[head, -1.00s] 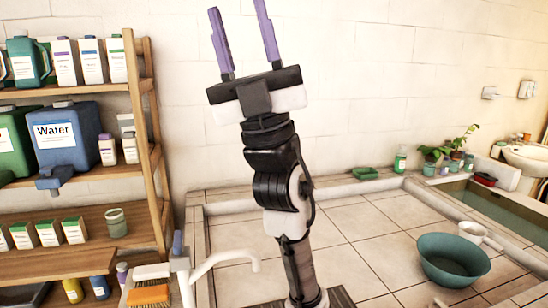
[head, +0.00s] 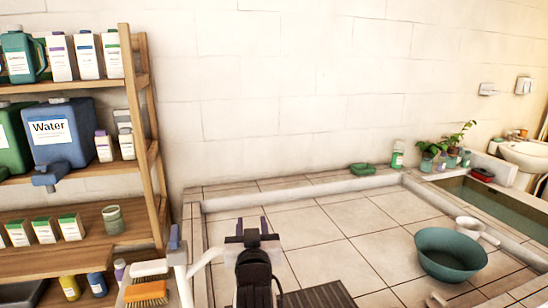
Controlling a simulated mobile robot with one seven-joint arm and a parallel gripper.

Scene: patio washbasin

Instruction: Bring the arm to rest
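My gripper (head: 252,224) is at the lower middle of the head view, low in front of the tiled washing area. The gripper appears clear of the shelf and the basin.
A wooden shelf (head: 150,155) with bottles and a blue water container (head: 62,150) stands at left. A white tap (head: 205,258) is close left of my arm. A green basin (head: 450,255) sits on the tiles (head: 335,235) at right. The middle tiles are clear.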

